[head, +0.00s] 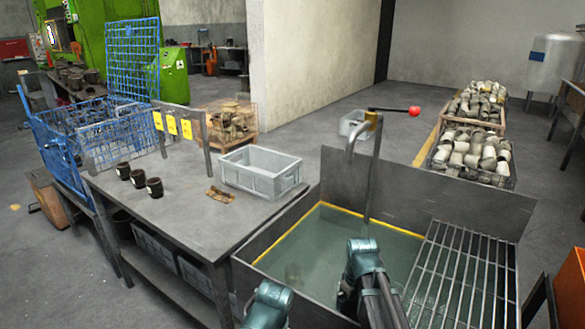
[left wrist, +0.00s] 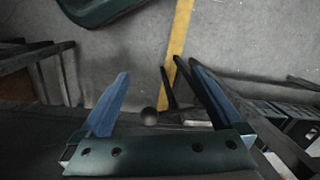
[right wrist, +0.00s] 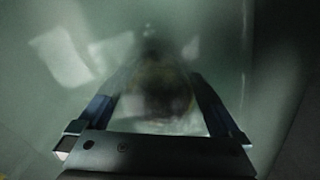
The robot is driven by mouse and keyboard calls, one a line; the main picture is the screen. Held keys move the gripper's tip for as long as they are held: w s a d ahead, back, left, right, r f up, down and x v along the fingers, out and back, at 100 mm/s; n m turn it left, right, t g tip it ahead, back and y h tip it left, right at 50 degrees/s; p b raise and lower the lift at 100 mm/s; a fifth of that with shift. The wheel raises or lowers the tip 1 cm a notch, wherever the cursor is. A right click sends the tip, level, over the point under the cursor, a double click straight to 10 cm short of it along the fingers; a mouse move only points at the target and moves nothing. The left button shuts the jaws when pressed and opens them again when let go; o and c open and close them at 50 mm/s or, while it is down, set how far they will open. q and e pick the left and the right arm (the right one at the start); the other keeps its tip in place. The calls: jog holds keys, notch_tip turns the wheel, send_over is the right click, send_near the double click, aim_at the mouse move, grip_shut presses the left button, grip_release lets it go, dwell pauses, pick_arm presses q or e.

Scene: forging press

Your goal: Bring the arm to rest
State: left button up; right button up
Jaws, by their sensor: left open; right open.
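My left gripper (left wrist: 160,72) is open and empty in the left wrist view, with its two blue fingers apart above the grey floor. My right gripper (right wrist: 150,88) is open in the right wrist view, pointing at the greenish water (head: 333,232) of the wash tank. A dark, blurred brownish shape (right wrist: 160,90) shows between its fingers; I cannot tell whether it is a sunken part or a reflection. In the head view my two arms come in at the bottom, the right one over the tank. Neither pair of fingertips can be made out there.
A metal grate (head: 462,270) covers the tank's right side, and a tap with a red-knobbed lever (head: 414,111) stands behind. On the workbench (head: 190,222) are three dark cups (head: 138,178), a brown piece (head: 220,195) and a grey crate (head: 262,170). A blue wire cage (head: 60,160) stands left.

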jog(key=shift+r, duration=0.1)
dwell(0.4)
notch_tip(320, 180, up, 12)
jog(key=p, duration=1.2)
notch_tip(320, 180, down, 13)
jog(key=b, duration=1.2)
jog(key=shift+b, duration=0.4)
notch_tip(320, 180, up, 11)
jog(key=p, duration=1.1)
